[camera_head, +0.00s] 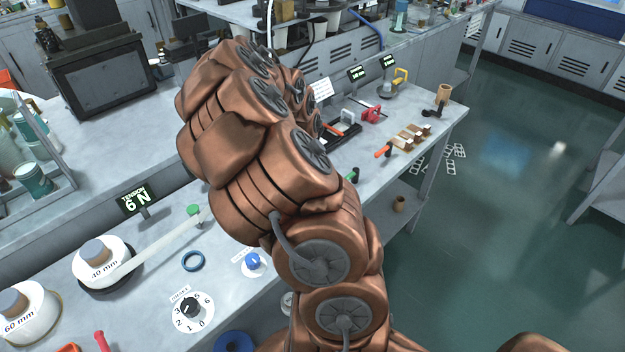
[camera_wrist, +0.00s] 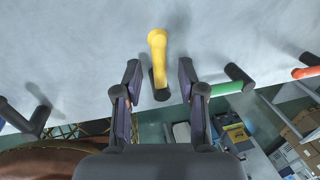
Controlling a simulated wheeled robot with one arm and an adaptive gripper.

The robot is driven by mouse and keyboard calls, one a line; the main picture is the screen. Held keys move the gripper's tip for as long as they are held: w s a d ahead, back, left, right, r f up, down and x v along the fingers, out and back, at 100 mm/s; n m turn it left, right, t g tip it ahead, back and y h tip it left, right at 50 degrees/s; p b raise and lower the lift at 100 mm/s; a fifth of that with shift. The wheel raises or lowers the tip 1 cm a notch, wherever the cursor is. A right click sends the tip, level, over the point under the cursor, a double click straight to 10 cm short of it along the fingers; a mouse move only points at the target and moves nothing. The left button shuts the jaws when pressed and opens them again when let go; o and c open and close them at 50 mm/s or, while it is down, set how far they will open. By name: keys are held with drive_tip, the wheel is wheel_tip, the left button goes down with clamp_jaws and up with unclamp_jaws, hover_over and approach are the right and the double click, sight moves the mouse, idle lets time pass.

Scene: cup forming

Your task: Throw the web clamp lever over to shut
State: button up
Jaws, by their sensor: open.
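My gripper (camera_wrist: 159,76) is open, with one finger on each side of the lever's dark lower end and a gap showing on both sides. In the head view my arm hides the gripper and the yellow lever. A white web strip (camera_head: 165,241) runs from the 40 mm roll (camera_head: 97,258) to behind my arm.
A green lever (camera_wrist: 226,88) and an orange lever (camera_wrist: 306,72) stand to the right in the wrist view. A dark lever hub (camera_wrist: 40,121) stands to the left. A tension display (camera_head: 136,199) reads 6 N. A numbered dial (camera_head: 191,309) sits on the near bench.

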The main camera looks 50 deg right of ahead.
wheel_tip(320, 180, up, 12)
drive_tip(key=a, duration=0.2)
drive_tip(key=shift+w+a+f, duration=0.15)
idle(0.7)
